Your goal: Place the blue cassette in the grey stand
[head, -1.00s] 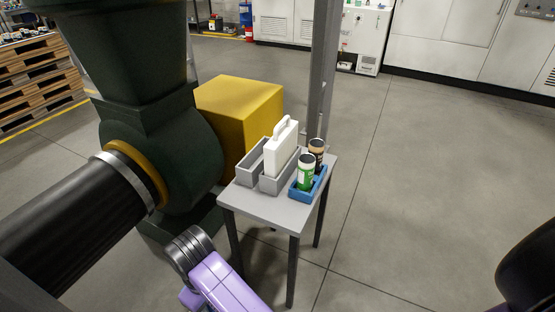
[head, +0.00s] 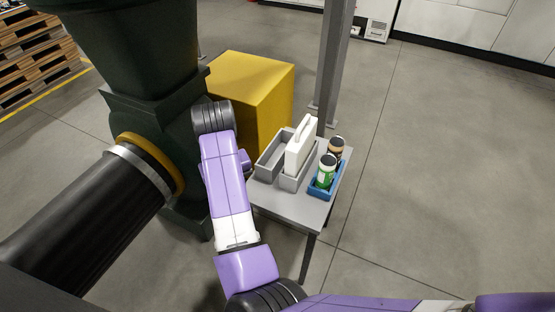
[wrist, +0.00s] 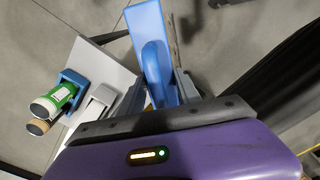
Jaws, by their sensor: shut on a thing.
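The grey stand (head: 290,183) is on a small table in the head view. Its left slot (head: 269,165) is empty, and a white cassette (head: 299,152) with a handle stands upright in its right slot. The blue cassette (wrist: 148,35) shows in the wrist view, extending from my gripper (wrist: 168,108), which is shut on it. In that view it overlaps the table area, beside the white cassette (wrist: 101,98). I cannot tell its height above the stand. In the head view my arm hides the gripper and the blue cassette.
A yellow block (head: 245,90), a grey post (head: 332,60) and a dark green machine (head: 130,60) stand close by.

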